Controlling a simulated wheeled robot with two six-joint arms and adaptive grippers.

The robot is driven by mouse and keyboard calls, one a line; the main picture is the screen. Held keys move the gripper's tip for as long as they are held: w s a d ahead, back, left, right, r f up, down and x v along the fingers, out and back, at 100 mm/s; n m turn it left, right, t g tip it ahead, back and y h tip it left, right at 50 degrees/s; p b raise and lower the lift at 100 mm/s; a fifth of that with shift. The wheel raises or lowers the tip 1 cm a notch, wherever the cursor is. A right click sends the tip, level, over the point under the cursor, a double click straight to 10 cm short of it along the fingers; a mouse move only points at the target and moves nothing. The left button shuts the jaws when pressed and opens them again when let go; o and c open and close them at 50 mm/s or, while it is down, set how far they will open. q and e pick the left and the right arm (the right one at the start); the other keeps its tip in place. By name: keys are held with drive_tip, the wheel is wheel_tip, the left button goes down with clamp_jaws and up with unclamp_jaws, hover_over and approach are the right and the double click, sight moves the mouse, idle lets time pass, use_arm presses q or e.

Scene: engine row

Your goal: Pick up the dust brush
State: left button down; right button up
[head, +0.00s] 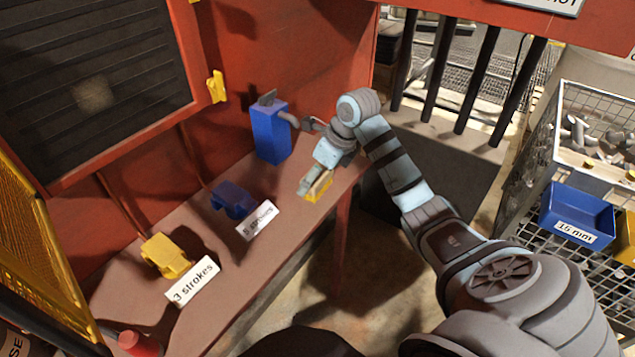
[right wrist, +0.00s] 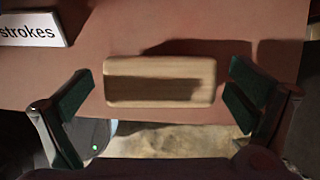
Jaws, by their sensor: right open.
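The dust brush (head: 319,188) sits on the brown bench near its right end, with a pale wooden top and yellow below. In the right wrist view its wooden back (right wrist: 160,80) lies crosswise between my fingers. My right gripper (head: 314,181) is directly over the brush, partly covering it in the head view. Its dark green finger pads (right wrist: 158,98) are open, one on each side of the brush, with a gap at both ends. Whether the fingertips reach down to bench level is hard to tell. My left gripper is not in view.
A blue container (head: 270,135) with a grey hooked part stands behind the gripper. A dark blue block (head: 233,200), a yellow block (head: 166,256) and "strokes" signs (head: 192,281) sit further left on the bench. A red object (head: 137,343) is at the lower left.

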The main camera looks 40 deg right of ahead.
drive_tip(key=c, duration=1.3)
drive_tip(key=shift+c, duration=0.2)
wheel_tip(320, 180, up, 9)
drive_tip(key=shift+w+r+p, duration=0.1)
drive_tip(key=shift+r+p, duration=0.1)
drive_tip(key=shift+p, duration=1)
wheel_tip(320, 180, up, 11)
drive_tip(key=p, duration=1)
drive_tip(key=shift+f, duration=0.15)
drive_tip(key=o, duration=0.7)
drive_tip(key=shift+f, duration=0.1)
drive_tip(key=c, duration=0.4)
